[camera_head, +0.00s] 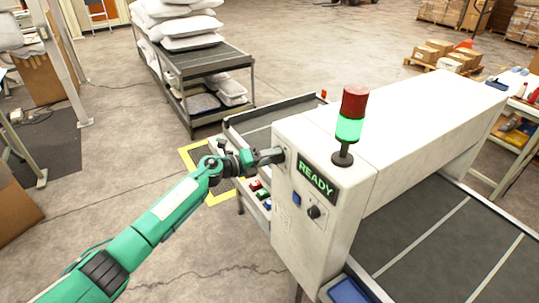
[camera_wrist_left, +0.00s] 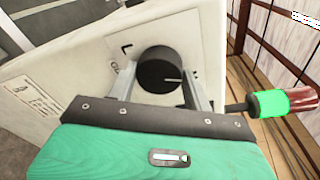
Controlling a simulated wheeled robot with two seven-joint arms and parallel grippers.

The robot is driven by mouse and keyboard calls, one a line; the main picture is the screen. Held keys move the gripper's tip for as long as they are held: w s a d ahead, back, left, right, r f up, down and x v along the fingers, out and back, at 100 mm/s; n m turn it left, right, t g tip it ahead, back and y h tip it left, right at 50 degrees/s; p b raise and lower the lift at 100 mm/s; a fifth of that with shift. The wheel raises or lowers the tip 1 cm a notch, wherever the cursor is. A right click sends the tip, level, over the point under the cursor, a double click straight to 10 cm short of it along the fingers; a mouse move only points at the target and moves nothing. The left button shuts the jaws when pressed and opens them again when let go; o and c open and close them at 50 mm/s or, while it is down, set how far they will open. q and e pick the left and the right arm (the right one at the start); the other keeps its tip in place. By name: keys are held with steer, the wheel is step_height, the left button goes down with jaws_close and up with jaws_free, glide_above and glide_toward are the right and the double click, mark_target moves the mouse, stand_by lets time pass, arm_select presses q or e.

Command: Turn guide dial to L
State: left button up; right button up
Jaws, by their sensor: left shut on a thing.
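The guide dial (camera_wrist_left: 158,66) is a black round knob on the white machine (camera_head: 420,105). In the left wrist view its white pointer line points right, away from the letter L (camera_wrist_left: 126,49) printed at its upper left. Part of another label shows below the L, mostly hidden by a finger. My left gripper (camera_head: 277,156) reaches the left end of the machine, with its two fingers on either side of the dial, shut on it. My right gripper is not in view.
A dark conveyor (camera_head: 440,240) runs at right. Behind stands a cart (camera_head: 205,62) with white pillows. Floor left of the machine is open.

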arm_select(q)
steer(key=n+p, duration=0.1)
steer(key=n, duration=0.6)
steer(key=n+h+p, duration=0.1)
steer(key=n+p, duration=0.1)
steer(key=n, duration=0.6)
steer(key=n+t+h+p, duration=0.1)
steer(key=n, duration=0.6)
steer(key=shift+f+n, duration=0.3)
steer(key=shift+f, duration=0.05)
steer(key=n+p, duration=0.1)
steer(key=n, duration=0.4)
steer(key=shift+s+t, duration=0.1)
steer(key=shift+t, duration=0.2)
steer(key=shift+f+n+t, duration=0.1)
steer(key=shift+n+t, duration=0.2)
steer(key=shift+n, duration=1.3)
steer(key=shift+p, duration=0.3)
steer(key=o, duration=1)
steer(key=shift+c, duration=0.2)
